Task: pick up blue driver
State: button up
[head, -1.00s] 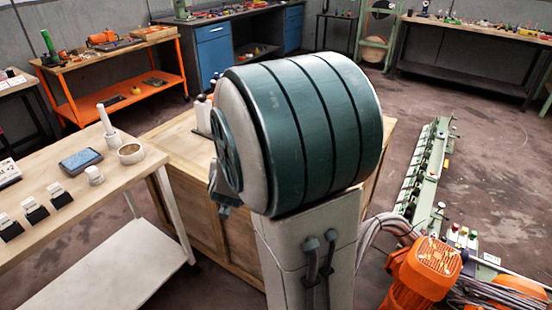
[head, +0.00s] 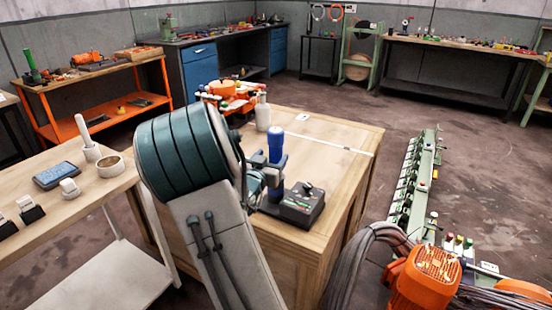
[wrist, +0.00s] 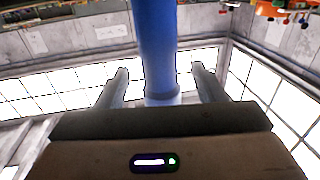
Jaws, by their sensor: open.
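The blue driver (head: 275,143) stands upright on the wooden workbench in the head view, just right of my arm. In the wrist view the blue driver (wrist: 158,45) runs down from the top edge, and its end shows between my fingers. My gripper (wrist: 160,74) is open, with one finger on each side of the driver and a visible gap to both. The driver's lower part is partly covered there.
A dark box with a knob (head: 302,204) sits right beside the driver. A white bottle (head: 263,112) and an orange item with several pieces (head: 228,95) stand behind it. The wooden workbench (head: 335,150) is mostly clear on the right. An orange motor (head: 428,275) is at the lower right.

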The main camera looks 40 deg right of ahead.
jog(key=x, duration=0.5)
jog(key=shift+w+d+f, duration=0.1)
jog(key=shift+w+d, duration=0.05)
jog(key=shift+d, duration=0.2)
jog(key=c, duration=1.2)
